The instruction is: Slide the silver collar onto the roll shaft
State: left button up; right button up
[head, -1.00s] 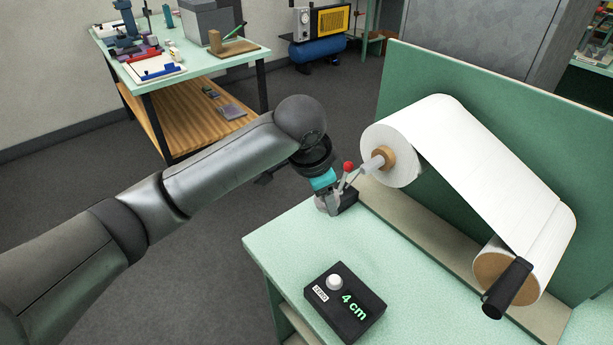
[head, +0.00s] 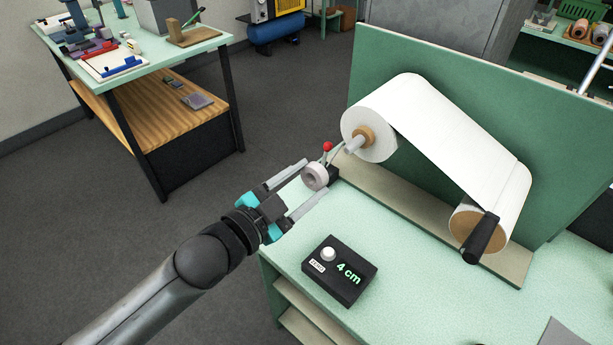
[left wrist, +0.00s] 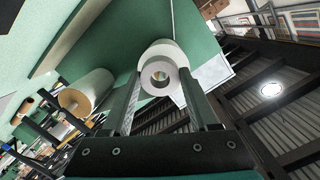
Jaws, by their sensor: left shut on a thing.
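The silver collar (head: 315,176) is a short pale ring between the fingertips of my left gripper (head: 314,177). The fingers are shut on its sides and point up and right toward the roll. The roll shaft (head: 354,145) is a grey stub sticking out of the brown core of the upper white roll (head: 378,130). The collar is apart from the shaft end, below and left of it in the head view. My right gripper is not visible.
A red-knobbed lever (head: 327,147) on a black block (head: 334,175) stands close behind the collar. A black box reading 4 cm (head: 338,271) sits on the green table (head: 400,285). White sheet runs to a lower roll with a black handle (head: 480,238). A green panel (head: 500,120) stands behind.

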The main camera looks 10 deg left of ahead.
aim_at(346, 150)
pick_arm(q)
jog(key=s+r+h, duration=0.1)
jog(key=s+r, duration=0.2)
jog(key=b+x, duration=0.2)
jog(key=x, duration=0.5)
jog(key=shift+t, duration=0.4)
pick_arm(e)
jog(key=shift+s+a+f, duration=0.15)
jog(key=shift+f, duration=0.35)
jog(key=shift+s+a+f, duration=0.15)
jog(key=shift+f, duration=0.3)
pick_arm(q)
jog(key=shift+w+d+r+p, duration=0.1)
jog(key=shift+w+p, duration=0.05)
jog(key=shift+p, duration=0.6)
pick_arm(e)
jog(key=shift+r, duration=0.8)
pick_arm(q)
jog(key=shift+w, duration=0.1)
jog(key=shift+w+d, duration=0.4)
jog(key=shift+w, duration=0.1)
jog(key=shift+w+d, duration=0.1)
dwell(0.3)
jog(key=shift+w+d, duration=0.35)
jog(key=shift+w, duration=0.15)
jog(key=shift+x, duration=1.1)
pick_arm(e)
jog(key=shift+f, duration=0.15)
